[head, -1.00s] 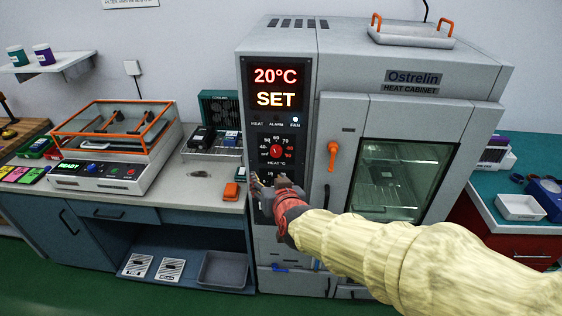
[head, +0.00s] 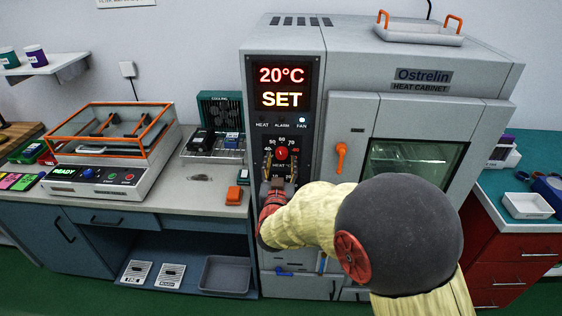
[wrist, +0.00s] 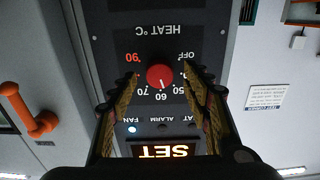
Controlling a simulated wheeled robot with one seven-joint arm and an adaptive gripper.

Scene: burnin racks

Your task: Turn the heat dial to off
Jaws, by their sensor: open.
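The red heat dial (head: 281,153) is on the black control panel (head: 306,110) of the heat cabinet, under the display reading 20°C SET. In the wrist view, upside down, the dial (wrist: 160,77) shows a white mark that appears to point near 60. OFF is printed at one end of the scale and a red 90 at the other. My gripper (head: 281,172) is open just in front of the panel. In the wrist view its fingers (wrist: 159,72) lie either side of the dial, with gaps showing; I cannot tell exactly how near the tips are to the panel.
An orange door handle (head: 341,157) is right of the panel. The cabinet door has a glass window (head: 412,160). The FAN light (head: 302,119) is lit.

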